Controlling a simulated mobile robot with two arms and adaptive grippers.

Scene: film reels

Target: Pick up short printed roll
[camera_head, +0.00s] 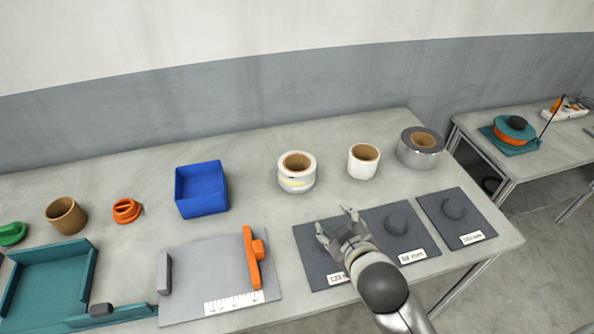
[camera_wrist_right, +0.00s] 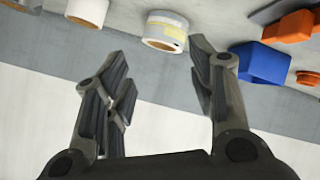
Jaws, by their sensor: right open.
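The short printed roll (camera_head: 297,183) is white with a yellow-and-grey printed band and a brown core. It stands upright on the grey table, right of the blue bin. It also shows in the right wrist view (camera_wrist_right: 165,32), near the top, framed between the fingertips but beyond them. My right gripper (camera_head: 335,221) is open and empty, above the dark mats at the table's front. It is apart from the roll, to its front right; its fingers also show in the wrist view (camera_wrist_right: 160,50). My left gripper is not in view.
A plain white roll (camera_head: 362,166) and a silver roll (camera_head: 412,153) stand to the right. The blue bin (camera_head: 202,199) is to the left. A grey board with an orange bar (camera_head: 251,259) lies in front left. Dark mats with round bosses (camera_head: 461,228) line the front right.

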